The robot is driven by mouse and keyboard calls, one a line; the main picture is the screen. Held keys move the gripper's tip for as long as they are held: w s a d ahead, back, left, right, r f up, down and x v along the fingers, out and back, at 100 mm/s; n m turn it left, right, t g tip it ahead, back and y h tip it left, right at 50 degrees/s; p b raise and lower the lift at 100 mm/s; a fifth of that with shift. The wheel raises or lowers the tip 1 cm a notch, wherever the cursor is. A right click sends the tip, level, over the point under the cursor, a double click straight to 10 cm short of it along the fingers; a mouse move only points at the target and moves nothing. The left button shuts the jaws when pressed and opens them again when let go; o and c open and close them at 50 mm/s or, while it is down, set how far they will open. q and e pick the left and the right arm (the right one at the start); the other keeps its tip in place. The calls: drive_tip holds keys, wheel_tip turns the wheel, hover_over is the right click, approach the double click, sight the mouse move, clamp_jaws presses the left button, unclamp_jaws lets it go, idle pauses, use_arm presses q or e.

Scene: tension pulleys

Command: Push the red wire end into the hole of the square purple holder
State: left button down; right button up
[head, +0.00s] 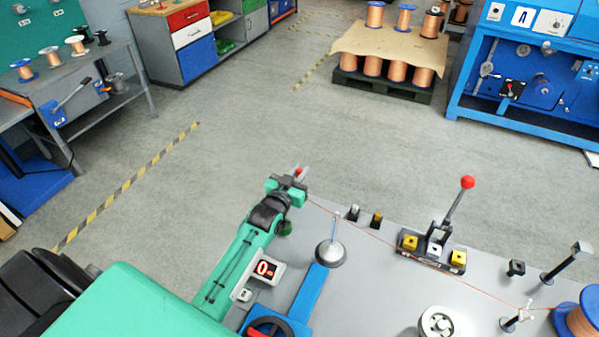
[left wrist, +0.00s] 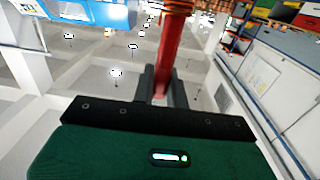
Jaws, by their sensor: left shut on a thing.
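My left gripper (head: 297,179) reaches out past the far left corner of the grey workbench and is shut on the red wire end (head: 301,171). In the left wrist view, the red wire end (left wrist: 173,50) is a thick red rod standing between the two dark fingers (left wrist: 164,88). A thin copper wire (head: 372,236) runs from the gripper rightward over the bench to a copper spool (head: 580,319). I cannot make out a square purple holder in either view. My right gripper does not show.
Open floor (head: 260,120) lies beyond.

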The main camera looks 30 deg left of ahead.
use_arm(q)
drive_tip(key=c, duration=1.3)
unclamp_jaws()
drive_tip(key=shift+c, duration=0.2)
drive_tip(key=o, duration=0.3)
drive_tip(key=shift+o, duration=0.2)
drive_tip(key=shift+s+p, duration=0.65)
drive_tip(key=shift+s, duration=0.4)
drive_tip(key=shift+s+p, duration=1.15)
drive_tip(key=shift+s, duration=1.3)
drive_tip(key=shift+r, duration=0.1)
